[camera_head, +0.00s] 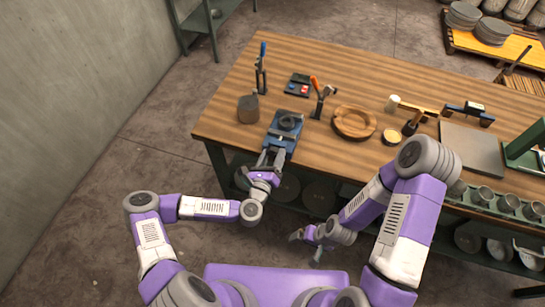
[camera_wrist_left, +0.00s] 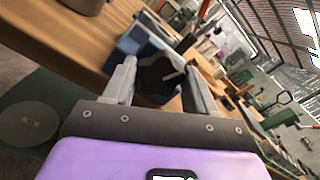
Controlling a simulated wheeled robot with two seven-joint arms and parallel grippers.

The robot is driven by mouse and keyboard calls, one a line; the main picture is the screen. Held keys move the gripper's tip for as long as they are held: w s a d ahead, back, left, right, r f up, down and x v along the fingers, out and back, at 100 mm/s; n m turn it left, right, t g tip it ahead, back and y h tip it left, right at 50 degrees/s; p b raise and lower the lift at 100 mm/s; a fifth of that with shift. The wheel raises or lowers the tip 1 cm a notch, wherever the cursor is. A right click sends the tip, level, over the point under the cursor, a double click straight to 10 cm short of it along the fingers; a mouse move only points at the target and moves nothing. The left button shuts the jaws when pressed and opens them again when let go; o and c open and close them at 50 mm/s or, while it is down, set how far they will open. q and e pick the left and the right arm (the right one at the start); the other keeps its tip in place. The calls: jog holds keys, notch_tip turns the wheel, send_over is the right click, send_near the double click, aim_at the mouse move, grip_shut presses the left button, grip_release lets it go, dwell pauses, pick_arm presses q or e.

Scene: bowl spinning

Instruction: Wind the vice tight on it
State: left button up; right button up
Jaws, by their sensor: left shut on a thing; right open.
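The blue vice (camera_head: 281,141) stands at the table's front left edge, and its blue body also shows in the left wrist view (camera_wrist_left: 133,38). A dark round piece (camera_head: 289,122) sits at the top of the vice; I cannot tell how firmly its jaws bear on it. My left gripper (camera_head: 271,158) is at the vice's near end. In the left wrist view, its two fingers (camera_wrist_left: 160,88) stand either side of a dark winding knob (camera_wrist_left: 155,72) and are shut on it. My right gripper (camera_head: 305,238) is open and empty, low in front of the table.
On the wooden table (camera_head: 225,125), a dark block (camera_head: 248,109) stands left of the vice. Behind and right are an orange-handled clamp (camera_head: 320,98), a round wooden piece (camera_head: 354,122) and a small yellow-topped pot (camera_head: 391,137). A grey plate (camera_head: 470,149) lies farther right.

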pick_arm(q)
jog(key=m, duration=0.5)
jog(key=shift+m, duration=0.3)
jog(key=m, duration=0.5)
jog(key=shift+d+m, duration=0.1)
jog(key=shift+m, duration=0.2)
jog(key=m, duration=1.1)
jog(key=shift+d+m, duration=0.1)
jog(key=shift+m, duration=0.2)
jog(key=m, duration=0.4)
jog(key=shift+f+m+b, duration=0.1)
jog(key=shift+m+b, duration=0.2)
jog(key=shift+b, duration=0.1)
jog(key=m+b, duration=0.1)
jog(key=m, duration=0.2)
jog(key=shift+m, duration=0.3)
jog(key=m+b, duration=0.2)
jog(key=m, duration=0.1)
jog(key=shift+f+m, duration=0.1)
jog(key=shift+m, duration=0.2)
jog(key=shift+m+b, duration=1.5)
jog(key=shift+m, duration=0.6)
